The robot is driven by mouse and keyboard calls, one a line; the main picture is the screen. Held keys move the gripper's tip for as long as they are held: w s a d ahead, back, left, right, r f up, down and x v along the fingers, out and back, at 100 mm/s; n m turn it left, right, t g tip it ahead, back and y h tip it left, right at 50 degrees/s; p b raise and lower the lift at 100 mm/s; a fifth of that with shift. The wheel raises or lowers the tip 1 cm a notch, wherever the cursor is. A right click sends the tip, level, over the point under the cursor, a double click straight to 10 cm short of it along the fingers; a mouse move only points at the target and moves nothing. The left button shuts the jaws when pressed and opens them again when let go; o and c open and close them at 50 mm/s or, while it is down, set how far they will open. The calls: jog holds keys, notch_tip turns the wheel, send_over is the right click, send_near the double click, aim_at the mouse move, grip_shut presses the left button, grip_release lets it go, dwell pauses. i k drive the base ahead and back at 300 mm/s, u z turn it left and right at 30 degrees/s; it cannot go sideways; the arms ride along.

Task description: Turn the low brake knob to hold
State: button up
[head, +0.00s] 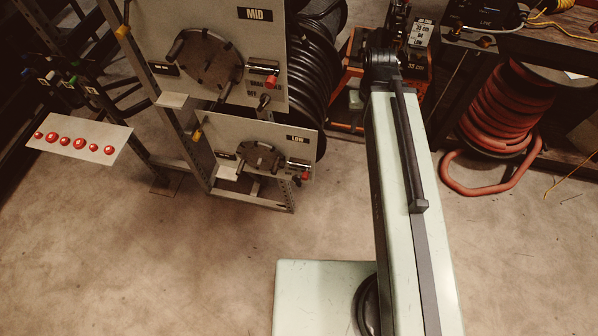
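The low panel (225,138) is a grey plate marked LOW, mounted on a metal frame below the MID panel. It carries a dark round crank disc (258,158) with handles. At its right is a small dark fitting (298,163) with a red part (303,176) under it. This looks like the low brake knob, but its setting is too small to read. My arm rises on the right of the panel, well apart from it. I cannot make out my gripper's fingers in this view.
A black hose reel (310,75) is behind the panels. A shelf with red buttons (115,135) juts out at left. A red hose coil (500,125) stands at right. The floor in front is clear.

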aim_at(297, 179)
jog(key=u, duration=0.75)
jog(key=k, duration=0.45)
jog(key=u, duration=1.95)
jog(key=k, duration=0.85)
jog(key=u, duration=0.45)
jog(key=i, duration=0.5)
jog(key=z, duration=0.05)
